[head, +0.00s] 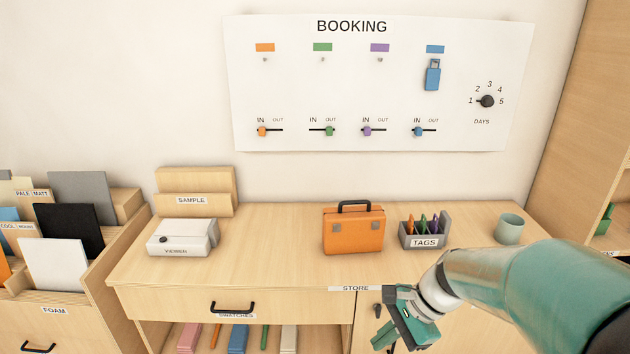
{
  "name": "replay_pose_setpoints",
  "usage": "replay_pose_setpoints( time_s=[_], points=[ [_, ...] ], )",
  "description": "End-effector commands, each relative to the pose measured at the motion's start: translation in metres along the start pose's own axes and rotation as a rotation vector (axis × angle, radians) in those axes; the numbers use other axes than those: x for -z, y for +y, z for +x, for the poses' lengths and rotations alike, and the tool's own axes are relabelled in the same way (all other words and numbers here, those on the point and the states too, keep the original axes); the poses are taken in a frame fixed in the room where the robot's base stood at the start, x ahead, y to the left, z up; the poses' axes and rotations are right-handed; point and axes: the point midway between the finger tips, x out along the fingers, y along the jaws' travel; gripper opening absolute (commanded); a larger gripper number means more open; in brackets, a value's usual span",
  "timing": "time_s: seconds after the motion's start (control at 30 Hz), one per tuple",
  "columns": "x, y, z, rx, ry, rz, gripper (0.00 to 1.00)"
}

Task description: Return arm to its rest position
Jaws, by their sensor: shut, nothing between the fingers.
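My arm reaches in from the lower right of the head view. My gripper (383,344) hangs low in front of the cabinet, below the STORE label (356,288). It is shut and holds nothing. It is apart from the orange case (353,232), which stands upright on the desk top (290,265) behind it. My forearm hides part of the cabinet front and the desk's right end.
On the desk stand a white VIEWER box (183,239), a SAMPLE holder (195,190), a TAGS holder (425,232) and a green cup (509,228). A BOOKING board (375,85) hangs behind. A FOAM cabinet (60,300) is left; a tall wooden shelf (580,130) is right.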

Motion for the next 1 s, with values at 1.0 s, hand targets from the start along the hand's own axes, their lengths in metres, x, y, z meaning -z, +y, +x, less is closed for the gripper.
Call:
replay_pose_setpoints(
  time_s=[1.0],
  points=[
    [-0.077, 0.091, -0.114, -0.204, 0.734, -1.289, 0.0]
  ],
)
